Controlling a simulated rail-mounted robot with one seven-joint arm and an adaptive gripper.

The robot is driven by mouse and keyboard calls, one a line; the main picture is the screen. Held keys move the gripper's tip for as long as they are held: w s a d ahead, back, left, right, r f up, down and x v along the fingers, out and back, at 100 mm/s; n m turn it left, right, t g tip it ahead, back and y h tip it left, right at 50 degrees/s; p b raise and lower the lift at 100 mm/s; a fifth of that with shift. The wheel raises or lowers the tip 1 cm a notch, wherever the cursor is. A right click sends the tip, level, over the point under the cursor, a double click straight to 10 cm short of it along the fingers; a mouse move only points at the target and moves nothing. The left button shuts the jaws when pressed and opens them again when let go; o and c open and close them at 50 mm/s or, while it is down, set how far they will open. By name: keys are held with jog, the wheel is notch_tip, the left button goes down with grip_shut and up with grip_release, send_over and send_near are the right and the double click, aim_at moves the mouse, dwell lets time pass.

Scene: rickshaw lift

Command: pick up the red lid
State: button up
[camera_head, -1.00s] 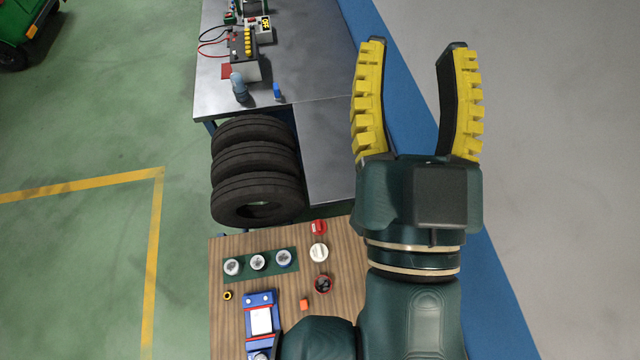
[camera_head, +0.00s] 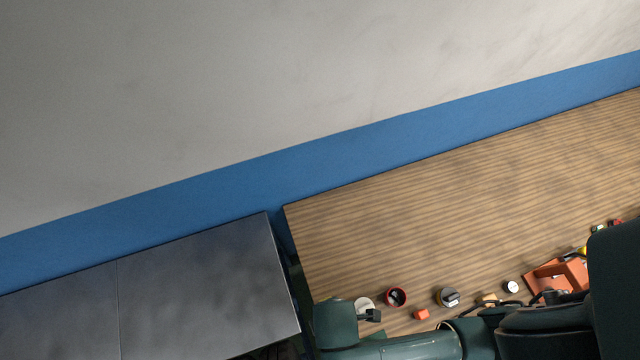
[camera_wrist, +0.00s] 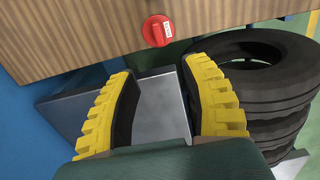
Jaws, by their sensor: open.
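The red lid (camera_wrist: 157,31) is a small round red disc with a white label. In the wrist view it lies on the wooden tabletop, close to the table's edge. My gripper (camera_wrist: 160,68) is open and empty, its two yellow-padded fingers spread apart. In that picture the lid appears just above the gap between the fingertips, clear of both. I cannot make out the lid in the head view, where parts of my arm cover the bottom of the scene. My fingers do not show clearly there.
The wooden table (camera_head: 430,210) is bare toward the wall. A red-rimmed cup (camera_head: 396,297), a dark-topped round item (camera_head: 447,297), an orange block (camera_head: 421,314) and an orange box (camera_head: 558,279) stand near my arm. A metal table (camera_head: 200,290) adjoins. Stacked tires (camera_wrist: 255,80) stand nearby.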

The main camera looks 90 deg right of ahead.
jog(key=f, duration=0.5)
jog(key=f+b, duration=0.1)
jog(key=f, duration=1)
jog(key=shift+w+f+b, duration=0.15)
jog(key=shift+w+b, duration=0.15)
jog(key=shift+b, duration=0.1)
grip_shut()
